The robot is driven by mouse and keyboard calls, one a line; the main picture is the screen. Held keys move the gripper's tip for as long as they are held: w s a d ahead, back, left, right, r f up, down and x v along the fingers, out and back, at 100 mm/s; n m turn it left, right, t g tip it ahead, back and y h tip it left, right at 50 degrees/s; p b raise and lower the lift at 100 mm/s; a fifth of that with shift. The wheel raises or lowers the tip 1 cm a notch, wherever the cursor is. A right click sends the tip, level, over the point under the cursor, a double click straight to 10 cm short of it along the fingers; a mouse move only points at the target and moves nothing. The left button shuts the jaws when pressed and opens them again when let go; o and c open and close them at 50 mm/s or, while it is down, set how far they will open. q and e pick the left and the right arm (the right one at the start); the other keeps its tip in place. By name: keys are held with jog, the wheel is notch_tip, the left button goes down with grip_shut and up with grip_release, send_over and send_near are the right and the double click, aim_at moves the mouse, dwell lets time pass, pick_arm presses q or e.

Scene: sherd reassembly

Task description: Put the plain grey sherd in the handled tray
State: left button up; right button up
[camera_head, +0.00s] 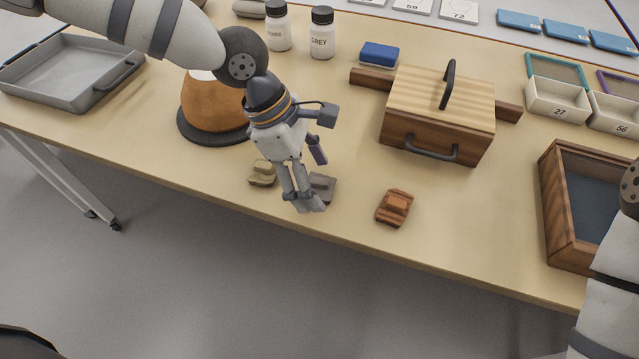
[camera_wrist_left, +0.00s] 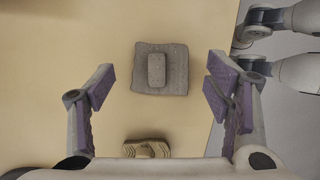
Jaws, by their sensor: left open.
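The plain grey sherd (camera_head: 323,187) lies on the table near its front edge, partly hidden behind my left gripper (camera_head: 311,200) in the head view. In the left wrist view the grey sherd (camera_wrist_left: 175,84) is a rough square with a raised block on top. My left gripper (camera_wrist_left: 161,88) is open above it, one finger to each side, with no visible contact. The handled tray (camera_head: 103,99) is grey, shallow and empty, with a bar handle on its right side, at the far left of the table. My right gripper is out of view.
A beige sherd (camera_head: 262,176) lies just left of the grey one, and a reddish-brown sherd (camera_head: 394,208) to its right. An orange-brown pot (camera_head: 205,104) on a dark base stands between tray and gripper. A wooden box (camera_head: 437,115) and a dark-lined wooden tray (camera_head: 568,240) are further right.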

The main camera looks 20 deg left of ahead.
pick_arm(q)
jog(key=shift+f, duration=0.1)
jog(key=c, duration=1.4)
jog(key=shift+w, duration=0.1)
